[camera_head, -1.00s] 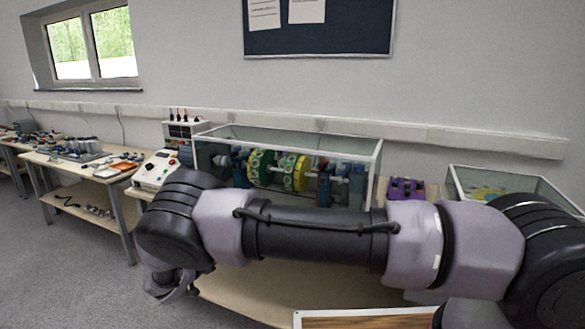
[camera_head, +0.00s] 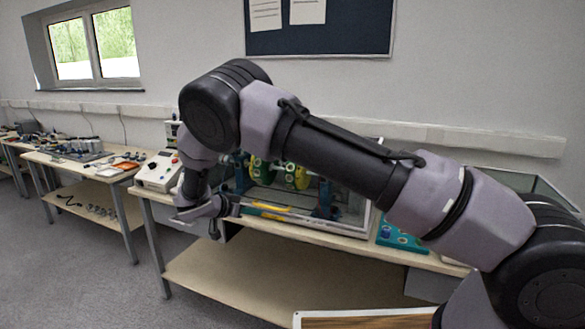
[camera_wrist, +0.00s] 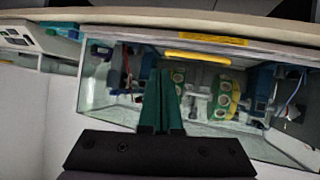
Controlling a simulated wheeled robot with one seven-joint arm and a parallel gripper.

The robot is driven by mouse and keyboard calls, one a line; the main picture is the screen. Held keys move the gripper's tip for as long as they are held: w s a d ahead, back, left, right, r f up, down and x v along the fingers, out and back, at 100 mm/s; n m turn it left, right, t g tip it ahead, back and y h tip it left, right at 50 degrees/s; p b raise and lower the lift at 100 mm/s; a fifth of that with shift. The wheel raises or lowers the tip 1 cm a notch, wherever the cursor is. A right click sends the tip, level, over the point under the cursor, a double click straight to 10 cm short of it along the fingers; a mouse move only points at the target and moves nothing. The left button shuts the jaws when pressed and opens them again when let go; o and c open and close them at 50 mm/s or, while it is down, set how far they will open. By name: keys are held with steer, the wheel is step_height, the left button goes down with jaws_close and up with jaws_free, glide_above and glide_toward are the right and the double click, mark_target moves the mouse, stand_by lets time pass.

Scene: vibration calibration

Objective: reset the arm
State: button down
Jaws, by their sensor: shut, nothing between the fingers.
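My arm crosses the head view from the lower right, with its elbow raised at the upper left of the bench. My gripper (camera_head: 222,222) hangs at the front edge of the bench, near the white control box. In the wrist view my gripper (camera_wrist: 163,92) shows two green fingers close together, shut and empty. Behind the fingertips is the glass-walled vibration rig (camera_wrist: 110,103), with green-and-yellow discs on a shaft. The rig's frame (camera_head: 372,200) also shows in the head view, partly hidden behind my arm.
A white control box with knobs (camera_head: 157,172) stands left of the rig. A teal tray (camera_head: 402,238) sits to its right, partly hidden by my arm. Another bench (camera_head: 75,165) with small parts stands at the left. A framed wooden panel (camera_head: 365,320) is at the bottom. Grey floor is clear at the lower left.

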steer(key=s+d+r+g+y, duration=0.2)
steer(key=d+r+g+y, duration=0.1)
steer(key=d+r, duration=0.95)
steer(key=s+d+r+g+y, duration=0.2)
steer(key=d+r+g, duration=0.2)
steer(key=d+r, duration=0.85)
steer(key=s+d+r+n+t+y, duration=0.1)
steer(key=s+d+r, duration=0.3)
steer(key=s, duration=0.4)
steer(key=s+d+r+n+t+y, duration=0.1)
steer(key=s+d+r, duration=0.3)
steer(key=s, duration=0.4)
steer(key=s+d+r+t+y, duration=0.3)
steer(key=s+d+r, duration=0.1)
steer(key=s, duration=0.3)
steer(key=shift+s+d+n, duration=0.2)
steer(key=shift+s+n, duration=0.2)
